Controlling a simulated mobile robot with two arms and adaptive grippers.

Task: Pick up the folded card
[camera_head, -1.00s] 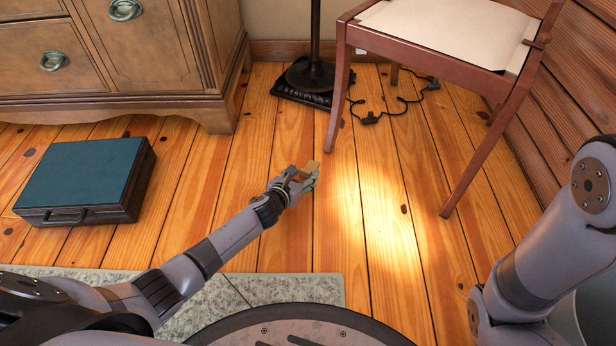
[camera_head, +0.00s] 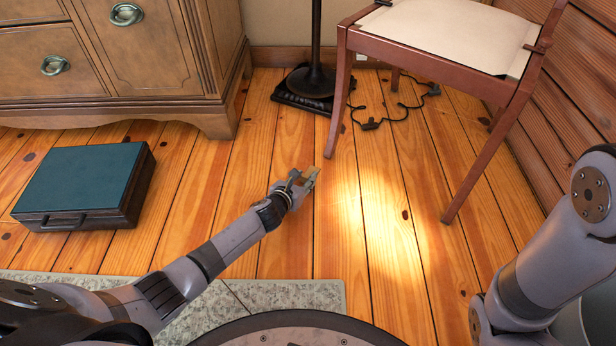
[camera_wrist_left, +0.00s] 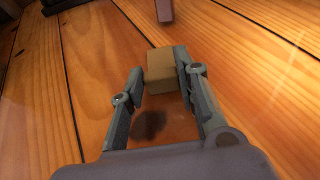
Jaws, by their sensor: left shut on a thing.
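The folded card (camera_head: 312,172) is a small tan-brown piece at the fingertips of my left gripper (camera_head: 303,179), in the middle of the head view. In the left wrist view the card (camera_wrist_left: 162,68) sits between the two fingers of the left gripper (camera_wrist_left: 162,85), which are shut on it. A dark shadow shows on the floor below the gripper, apart from the card, so the card appears to be held above the boards. Its fold is not clear at this size. My right arm enters at the right of the head view, but its gripper is out of view.
A chair (camera_head: 445,40) stands to the right, its front leg close beyond the gripper. A lamp base (camera_head: 312,80) and a dark cord (camera_head: 385,122) lie behind. A green-topped case (camera_head: 80,178) lies left, before a wooden dresser (camera_head: 110,60). Floor around the gripper is bare.

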